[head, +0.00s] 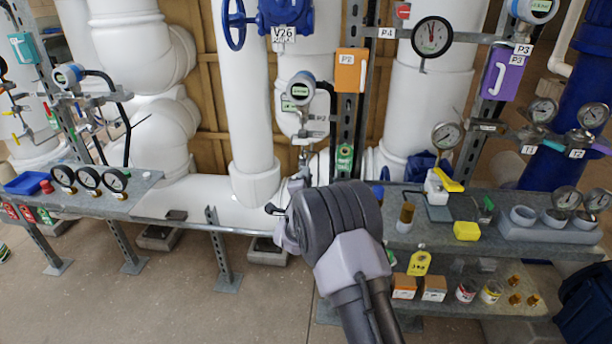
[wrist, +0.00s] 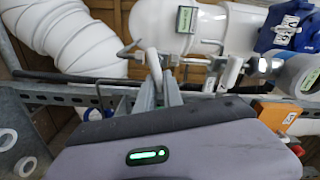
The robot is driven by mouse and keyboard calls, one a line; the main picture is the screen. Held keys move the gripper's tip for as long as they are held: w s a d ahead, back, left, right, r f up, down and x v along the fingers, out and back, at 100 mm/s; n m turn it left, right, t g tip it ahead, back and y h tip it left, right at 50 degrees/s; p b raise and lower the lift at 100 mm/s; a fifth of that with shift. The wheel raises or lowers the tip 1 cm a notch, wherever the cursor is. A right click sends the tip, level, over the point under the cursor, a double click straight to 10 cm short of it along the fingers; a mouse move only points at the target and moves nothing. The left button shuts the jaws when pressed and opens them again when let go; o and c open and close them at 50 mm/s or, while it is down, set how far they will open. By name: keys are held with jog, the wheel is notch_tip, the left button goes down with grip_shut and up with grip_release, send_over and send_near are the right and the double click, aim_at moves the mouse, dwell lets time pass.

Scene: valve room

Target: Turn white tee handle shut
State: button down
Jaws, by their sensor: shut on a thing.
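In the wrist view my gripper (wrist: 161,88) reaches up from the lower middle, its two narrow grey fingers close together. They are shut on a small pale piece, which appears to be the white tee handle (wrist: 153,62), among thin metal tubing. A second pale handle-like piece (wrist: 233,71) stands to the right, apart from the fingers. In the head view my wrist is at the middle, in front of the pipework below the green-screened gauge (head: 301,88). It hides the fingertips and the held handle there, so the handle's angle cannot be read.
A slotted metal rail (wrist: 70,98) runs behind the fingers in the wrist view. An orange P2 box (head: 350,70) is on the upright above my wrist. A bench with dial gauges (head: 88,179) is at left. A cluttered shelf with a yellow block (head: 466,231) is at right.

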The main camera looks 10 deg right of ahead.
jog(key=shift+f+m, duration=0.2)
jog(key=shift+m, duration=0.65)
jog(key=shift+f+m, duration=0.2)
jog(key=shift+m, duration=0.65)
jog(key=c, duration=1.5)
grip_release()
jog(key=shift+s, duration=0.1)
jog(key=p+v, duration=0.2)
jog(key=v, duration=1.5)
jog(key=shift+s, duration=0.15)
